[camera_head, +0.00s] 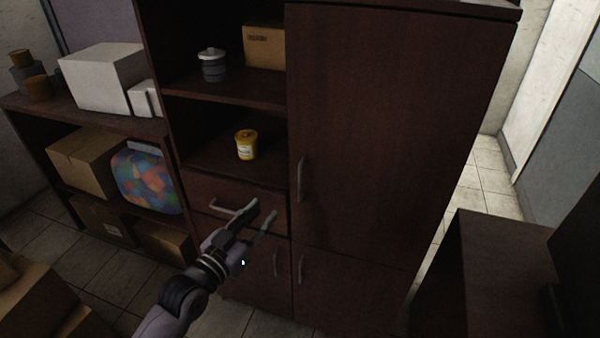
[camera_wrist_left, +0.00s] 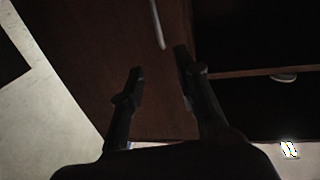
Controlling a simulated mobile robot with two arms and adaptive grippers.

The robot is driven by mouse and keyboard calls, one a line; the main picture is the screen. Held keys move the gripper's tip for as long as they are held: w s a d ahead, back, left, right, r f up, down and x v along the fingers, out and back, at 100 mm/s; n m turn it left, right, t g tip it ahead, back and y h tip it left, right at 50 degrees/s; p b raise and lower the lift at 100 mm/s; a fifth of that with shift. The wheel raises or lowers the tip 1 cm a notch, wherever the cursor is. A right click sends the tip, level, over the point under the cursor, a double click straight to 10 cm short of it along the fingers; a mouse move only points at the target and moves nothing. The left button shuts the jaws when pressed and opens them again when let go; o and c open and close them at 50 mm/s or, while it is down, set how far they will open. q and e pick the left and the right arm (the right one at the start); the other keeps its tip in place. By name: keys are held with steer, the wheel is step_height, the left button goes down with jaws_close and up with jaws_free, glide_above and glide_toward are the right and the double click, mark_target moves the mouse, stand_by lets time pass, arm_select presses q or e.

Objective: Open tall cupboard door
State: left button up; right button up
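The tall cupboard door (camera_head: 385,130) is dark brown wood and looks shut in the head view. Its grey vertical handle (camera_head: 301,180) is on the door's left edge. My left gripper (camera_head: 265,210) is open and empty, in front of the drawer, to the left of and a little below the handle. In the left wrist view, the open fingers (camera_wrist_left: 160,75) point toward the dark door, and a pale handle (camera_wrist_left: 157,24) shows just beyond the fingertips, apart from them. My right gripper is in neither view.
A drawer handle (camera_head: 228,207) and a lower door handle (camera_head: 276,263) stick out near my left gripper. A yellow tub (camera_head: 246,144) stands on the open shelf. A dark cabinet (camera_head: 500,232) stands at the right, with tiled floor between it and the cupboard.

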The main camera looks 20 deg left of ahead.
mark_target(299, 175)
arm_select(q)
steer(key=p+x, duration=0.2)
steer(key=x, duration=1.5)
steer(key=shift+w+d+p, duration=0.1)
steer(key=shift+p, duration=0.3)
jaws_close()
